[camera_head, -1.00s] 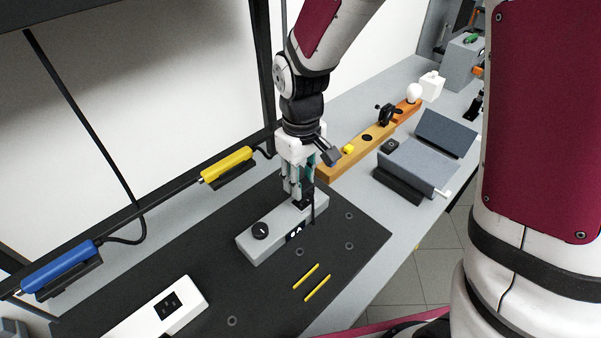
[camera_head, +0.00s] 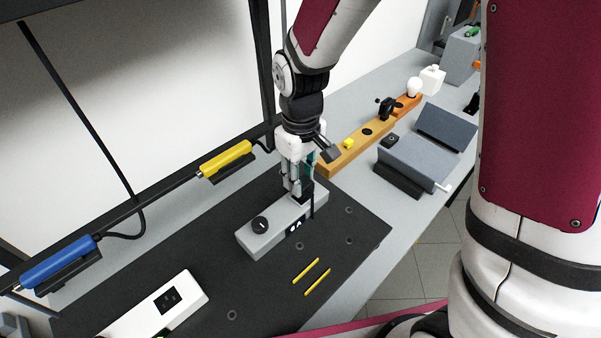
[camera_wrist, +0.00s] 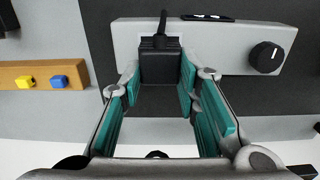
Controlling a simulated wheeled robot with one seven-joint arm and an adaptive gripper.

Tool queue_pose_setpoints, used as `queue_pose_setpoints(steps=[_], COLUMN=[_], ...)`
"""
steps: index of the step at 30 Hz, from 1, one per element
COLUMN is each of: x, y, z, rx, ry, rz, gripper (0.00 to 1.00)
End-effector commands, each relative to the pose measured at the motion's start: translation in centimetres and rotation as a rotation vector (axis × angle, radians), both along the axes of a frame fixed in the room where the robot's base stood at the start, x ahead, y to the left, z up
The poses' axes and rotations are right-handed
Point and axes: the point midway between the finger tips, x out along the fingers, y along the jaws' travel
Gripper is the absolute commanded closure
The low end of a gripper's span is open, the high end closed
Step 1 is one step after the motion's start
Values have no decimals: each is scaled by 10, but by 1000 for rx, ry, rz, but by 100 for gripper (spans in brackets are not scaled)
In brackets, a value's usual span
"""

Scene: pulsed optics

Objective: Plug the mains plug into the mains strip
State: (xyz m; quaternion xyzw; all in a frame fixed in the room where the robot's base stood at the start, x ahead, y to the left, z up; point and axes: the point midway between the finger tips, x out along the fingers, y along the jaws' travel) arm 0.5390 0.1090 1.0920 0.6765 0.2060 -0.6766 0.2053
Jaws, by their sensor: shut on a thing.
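The black mains plug (camera_wrist: 159,62) sits between the teal-lined fingers of my gripper (camera_wrist: 158,88) in the wrist view, with its dark cable leading away at the top. In the head view my gripper (camera_head: 299,192) points down at the right end of a grey unit with a black knob (camera_head: 268,236). The plug is over a pale patch on that unit; I cannot tell whether it is seated in it. The mains strip appears to be the white box (camera_head: 133,325) with a black socket face (camera_head: 167,300) at lower left, well apart from my gripper.
Two yellow rods (camera_head: 311,276) lie on the black mat (camera_head: 215,265). Blue (camera_head: 59,263) and yellow (camera_head: 226,160) handled tools rest along the back. A wooden rail (camera_head: 345,160) and grey angled blocks (camera_head: 412,165) stand to the right. The mat between unit and white box is clear.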

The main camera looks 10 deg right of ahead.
Motion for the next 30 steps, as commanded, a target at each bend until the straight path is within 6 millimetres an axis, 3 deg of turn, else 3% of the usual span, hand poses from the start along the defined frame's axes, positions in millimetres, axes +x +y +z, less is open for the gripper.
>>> queue_pose_setpoints(steps=[23, 24, 27, 30], x=[1, 1, 0, 0], y=[0, 0, 0, 0], z=[-18, -18, -18, -17], rx=[0, 0, 0, 0], ry=[0, 0, 0, 0], rz=[0, 0, 0, 0], gripper=[100, 69, 47, 47])
